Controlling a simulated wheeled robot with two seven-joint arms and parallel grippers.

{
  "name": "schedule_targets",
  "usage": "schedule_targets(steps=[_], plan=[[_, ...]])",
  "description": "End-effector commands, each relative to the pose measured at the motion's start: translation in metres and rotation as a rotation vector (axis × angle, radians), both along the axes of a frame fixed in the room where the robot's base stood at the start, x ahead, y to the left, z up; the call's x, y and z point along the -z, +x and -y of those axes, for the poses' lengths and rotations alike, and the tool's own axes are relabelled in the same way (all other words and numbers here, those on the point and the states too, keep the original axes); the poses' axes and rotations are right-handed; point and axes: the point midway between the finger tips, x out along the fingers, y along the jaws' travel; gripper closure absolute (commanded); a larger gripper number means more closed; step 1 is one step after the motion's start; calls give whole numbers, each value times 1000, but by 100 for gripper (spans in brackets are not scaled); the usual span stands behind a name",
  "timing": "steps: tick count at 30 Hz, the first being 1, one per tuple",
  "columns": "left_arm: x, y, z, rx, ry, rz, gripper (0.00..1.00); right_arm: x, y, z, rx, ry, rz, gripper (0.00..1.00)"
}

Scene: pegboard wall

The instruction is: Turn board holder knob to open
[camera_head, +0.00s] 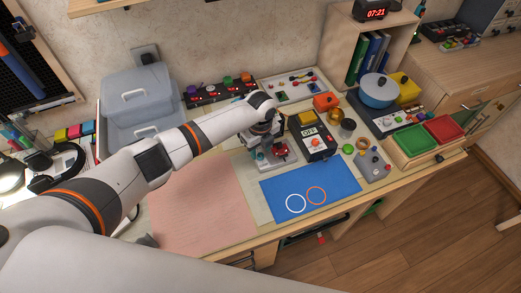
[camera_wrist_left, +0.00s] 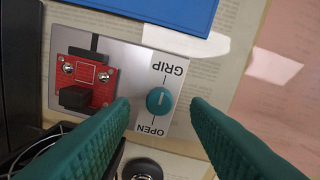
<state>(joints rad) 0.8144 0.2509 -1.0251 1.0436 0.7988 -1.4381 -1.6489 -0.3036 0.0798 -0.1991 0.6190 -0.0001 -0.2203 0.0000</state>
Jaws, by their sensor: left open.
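The board holder is a grey plate (camera_wrist_left: 140,72) with a red circuit board (camera_wrist_left: 85,80) held at its left in the left wrist view. Its teal round knob (camera_wrist_left: 158,100) lies between the upside-down printed words GRIP and OPEN. A small white mark shows on the knob. In the head view the board holder (camera_head: 277,158) sits on the table under my left gripper (camera_head: 265,140). In the wrist view my left gripper's two teal fingers (camera_wrist_left: 160,106) are open, one on each side of the knob, with a visible gap to each side. My right gripper is not in view.
A blue mat (camera_head: 330,180) with two printed rings lies in front right of the holder. A black device with an OFF display (camera_head: 312,140) stands close to its right. A pink mat (camera_head: 200,205) lies to the left. Grey bins (camera_head: 140,100) stand behind my left arm.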

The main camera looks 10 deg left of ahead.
Motion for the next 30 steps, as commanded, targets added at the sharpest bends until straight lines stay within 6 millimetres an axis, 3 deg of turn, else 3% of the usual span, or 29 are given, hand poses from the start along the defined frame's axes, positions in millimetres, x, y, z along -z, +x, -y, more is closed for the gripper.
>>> schedule_targets(steps=[6, 15, 23, 30], plan=[[19, 0, 0, 0, 0, 0, 57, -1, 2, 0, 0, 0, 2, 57], [20, 0, 0, 0, -1, 1, 57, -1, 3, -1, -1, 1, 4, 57], [20, 0, 0, 0, -1, 1, 100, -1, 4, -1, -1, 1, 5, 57], [20, 0, 0, -18, -1, 1, 100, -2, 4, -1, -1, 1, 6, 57]])
